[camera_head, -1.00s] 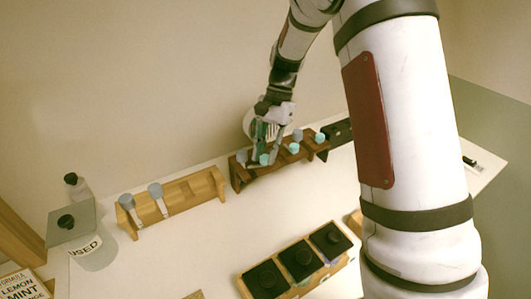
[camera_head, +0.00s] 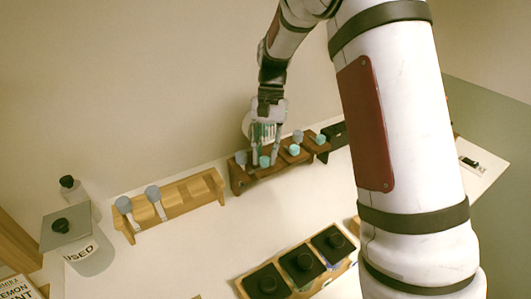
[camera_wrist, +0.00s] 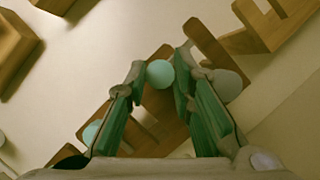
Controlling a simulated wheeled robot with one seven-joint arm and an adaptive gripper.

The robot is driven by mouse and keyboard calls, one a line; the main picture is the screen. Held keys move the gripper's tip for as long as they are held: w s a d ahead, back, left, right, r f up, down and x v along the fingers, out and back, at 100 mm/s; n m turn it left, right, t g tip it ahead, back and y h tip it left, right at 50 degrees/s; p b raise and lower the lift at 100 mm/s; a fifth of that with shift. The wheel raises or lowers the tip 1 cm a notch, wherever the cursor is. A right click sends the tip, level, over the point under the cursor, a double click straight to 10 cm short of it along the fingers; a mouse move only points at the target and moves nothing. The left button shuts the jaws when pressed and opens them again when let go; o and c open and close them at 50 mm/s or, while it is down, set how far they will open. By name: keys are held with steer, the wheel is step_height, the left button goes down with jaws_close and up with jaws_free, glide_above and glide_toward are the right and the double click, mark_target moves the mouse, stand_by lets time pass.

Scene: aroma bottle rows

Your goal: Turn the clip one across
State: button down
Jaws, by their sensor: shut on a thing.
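My gripper (camera_head: 264,150) is over the dark brown wooden rack (camera_head: 240,183) at the back of the table. Its fingers are closed on a piece with a round teal top (camera_head: 264,161). In the wrist view the teal top (camera_wrist: 160,74) shows between the fingertips (camera_wrist: 160,72), over the brown rack (camera_wrist: 150,125). The lower part of the piece is hidden, and I cannot tell whether it is the clip. Grey-blue tops (camera_head: 298,136) and other teal tops (camera_head: 294,150) stand in the same rack close by.
A light wooden rack (camera_head: 175,200) with two grey-topped sticks (camera_head: 153,193) is to the left. A jar marked USED (camera_head: 90,255) stands at far left. Black-lidded boxes (camera_head: 303,262) are in front. White tabletop (camera_head: 210,245) is clear between them.

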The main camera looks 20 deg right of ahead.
steer(key=c, duration=1.4)
jaws_free()
steer(key=shift+o, duration=0.2)
steer(key=v, duration=1.2)
steer(key=shift+a, duration=0.1)
